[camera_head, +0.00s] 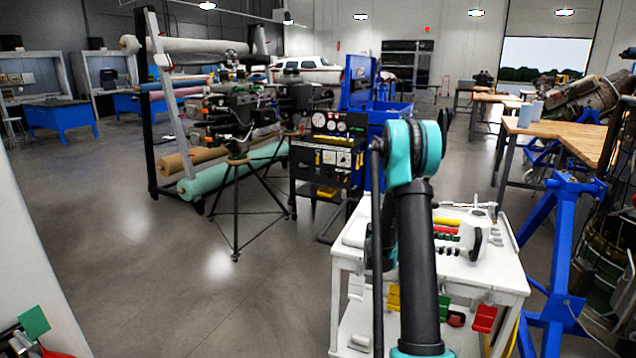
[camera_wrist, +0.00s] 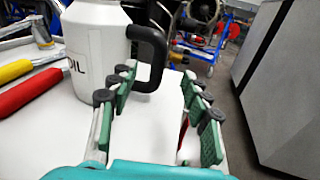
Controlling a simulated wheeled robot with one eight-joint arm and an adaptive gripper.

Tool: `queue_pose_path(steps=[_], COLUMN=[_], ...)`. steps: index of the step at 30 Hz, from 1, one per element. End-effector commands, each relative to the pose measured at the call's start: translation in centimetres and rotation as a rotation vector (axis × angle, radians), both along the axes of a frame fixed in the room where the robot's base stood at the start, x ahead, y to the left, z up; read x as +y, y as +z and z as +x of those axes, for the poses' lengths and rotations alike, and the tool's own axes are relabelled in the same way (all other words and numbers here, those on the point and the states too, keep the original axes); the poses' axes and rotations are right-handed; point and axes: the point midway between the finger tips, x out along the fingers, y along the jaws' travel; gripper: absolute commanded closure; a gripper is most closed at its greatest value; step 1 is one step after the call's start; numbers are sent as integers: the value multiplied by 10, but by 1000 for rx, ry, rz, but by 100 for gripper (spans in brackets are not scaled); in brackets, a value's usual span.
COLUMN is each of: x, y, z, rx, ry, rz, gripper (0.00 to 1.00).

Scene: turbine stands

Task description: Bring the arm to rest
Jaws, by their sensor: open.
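My gripper (camera_wrist: 160,98) is open in the wrist view, its green-padded fingers apart over the white cart top. Nothing is held between them. A white can with a black handle and the letters "OIL" (camera_wrist: 90,55) stands just beyond the left fingers. The wrist view does not show clearly whether they touch it. In the head view my teal and black arm (camera_head: 413,250) rises in front of the white cart (camera_head: 345,252) and bends at its teal joint. My gripper cannot be made out there.
Red and yellow tool handles (camera_wrist: 30,90) lie left of the can. Blue stands (camera_head: 560,240) are close on the cart's right. A black instrument cart (camera_head: 325,165) and a tripod (camera_head: 237,200) stand behind and left. The floor at the left (camera_head: 150,270) is open.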

Motion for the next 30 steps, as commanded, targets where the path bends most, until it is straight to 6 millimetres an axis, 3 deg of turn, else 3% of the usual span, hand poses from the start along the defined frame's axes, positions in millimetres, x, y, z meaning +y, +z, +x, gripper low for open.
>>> queue_pose_path(steps=[8,14,23,30], x=[27,65,144,218], y=[-5,-19,-45,-64], z=[-28,-56,-107,-153], rx=[-331,-613,-1021,-1307], ry=[62,42,-127,-389], rz=[235,446,770,1014], gripper=[52,52,52,52])
